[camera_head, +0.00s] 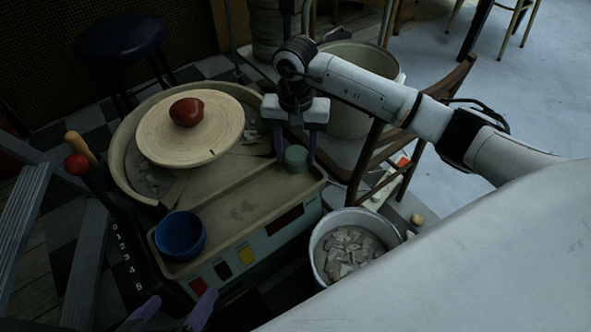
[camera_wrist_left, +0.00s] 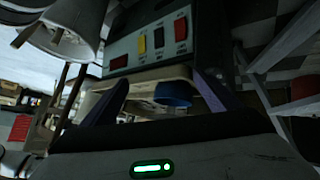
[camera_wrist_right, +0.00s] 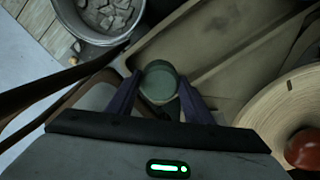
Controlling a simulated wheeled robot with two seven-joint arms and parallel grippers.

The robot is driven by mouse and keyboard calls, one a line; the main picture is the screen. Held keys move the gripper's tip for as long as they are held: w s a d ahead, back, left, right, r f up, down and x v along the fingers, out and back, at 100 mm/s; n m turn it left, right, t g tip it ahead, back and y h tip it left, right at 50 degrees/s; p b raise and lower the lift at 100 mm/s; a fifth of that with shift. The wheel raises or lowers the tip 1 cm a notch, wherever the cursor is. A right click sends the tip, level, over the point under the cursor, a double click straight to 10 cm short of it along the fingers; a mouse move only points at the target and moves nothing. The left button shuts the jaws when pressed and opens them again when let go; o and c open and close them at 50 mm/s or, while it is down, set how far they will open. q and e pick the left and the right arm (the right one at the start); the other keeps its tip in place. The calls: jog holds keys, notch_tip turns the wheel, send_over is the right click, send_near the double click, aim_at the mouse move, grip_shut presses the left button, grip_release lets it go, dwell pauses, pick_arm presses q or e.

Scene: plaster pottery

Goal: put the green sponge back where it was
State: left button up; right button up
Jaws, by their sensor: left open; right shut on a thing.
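The green sponge (camera_head: 296,158) is a small grey-green cylinder at the right end of the beige tray (camera_head: 262,196) of the pottery wheel. My right gripper (camera_head: 295,150) points down over it and is shut on it. The right wrist view shows the sponge (camera_wrist_right: 159,82) between the two purple fingers (camera_wrist_right: 158,92). I cannot tell whether its underside touches the tray. My left gripper (camera_head: 176,311) is at the bottom edge of the head view, low in front of the wheel's control panel. It is open and empty, as its spread fingers (camera_wrist_left: 163,92) show.
A blue bowl (camera_head: 180,236) stands at the tray's left end. A red clay lump (camera_head: 187,112) sits on the round wheel head (camera_head: 155,140). A bucket of shards (camera_head: 325,262) stands right of the tray, near a wooden chair (camera_head: 368,160). The tray's middle is bare.

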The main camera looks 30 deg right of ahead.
aim_at(296, 166)
notch_tip(296, 166, down, 4)
jog(key=shift+f+b, duration=0.25)
jog(key=shift+b, duration=0.45)
jog(key=shift+f, duration=0.15)
pick_arm(q)
jog(key=shift+w+d+r+t+h, duration=0.15)
jog(key=shift+d+r+t+h, duration=0.25)
jog(key=shift+r, duration=0.3)
jog(key=shift+f, duration=0.1)
pick_arm(e)
jog(key=shift+f, duration=0.15)
jog(key=o, duration=0.8)
jog(key=shift+c, duration=0.2)
pick_arm(q)
jog(key=shift+w+d+r, duration=0.1)
jog(key=shift+d+r, duration=0.05)
jog(key=shift+r, duration=0.15)
pick_arm(e)
jog(key=shift+o, duration=0.9)
